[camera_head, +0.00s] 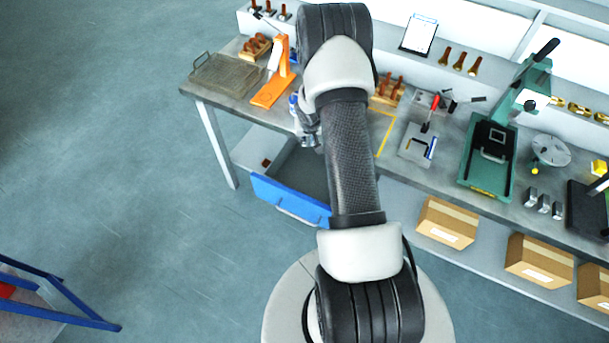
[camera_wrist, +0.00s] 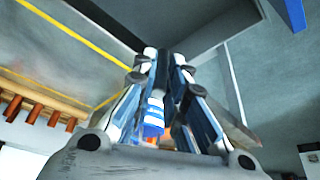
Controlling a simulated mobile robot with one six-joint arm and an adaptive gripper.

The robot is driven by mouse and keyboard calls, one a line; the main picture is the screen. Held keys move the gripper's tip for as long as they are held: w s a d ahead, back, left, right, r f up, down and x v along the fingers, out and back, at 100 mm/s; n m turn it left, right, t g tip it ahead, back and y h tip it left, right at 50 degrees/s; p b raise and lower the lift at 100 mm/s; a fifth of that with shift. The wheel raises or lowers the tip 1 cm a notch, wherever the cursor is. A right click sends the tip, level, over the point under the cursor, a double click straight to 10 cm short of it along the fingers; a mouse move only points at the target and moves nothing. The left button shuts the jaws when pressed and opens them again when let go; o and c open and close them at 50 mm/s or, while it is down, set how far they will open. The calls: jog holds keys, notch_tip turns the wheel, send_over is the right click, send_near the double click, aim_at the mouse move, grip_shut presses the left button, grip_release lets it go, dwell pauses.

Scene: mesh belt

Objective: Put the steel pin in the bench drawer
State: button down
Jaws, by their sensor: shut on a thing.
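The bench drawer (camera_head: 288,201) is pulled out, with a blue front and a grey, empty-looking inside. A blue part of its front shows at the top right in the wrist view (camera_wrist: 293,12). My gripper (camera_head: 312,145) is at the bench's front edge, over the back part of the open drawer as the head camera sees it. In the wrist view my gripper (camera_wrist: 163,55) has its fingers close together. A narrow dark strip between the fingertips is probably the steel pin (camera_wrist: 161,75); the fingers hide most of it.
A mesh basket (camera_head: 228,76) lies at the bench's left end. Cardboard boxes (camera_head: 447,222) sit on the lower shelf at right.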

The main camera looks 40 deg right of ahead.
jog(key=b, duration=2)
send_over(296, 181)
jog(key=s+d, duration=0.2)
jog(key=d, duration=0.1)
notch_tip(296, 181, down, 20)
jog(key=shift+d+f, duration=0.15)
jog(key=shift+f, duration=0.05)
jog(key=shift+s, duration=0.1)
jog(key=shift+f, duration=0.2)
jog(key=c, duration=1.6)
grip_release()
jog(key=shift+r, duration=0.1)
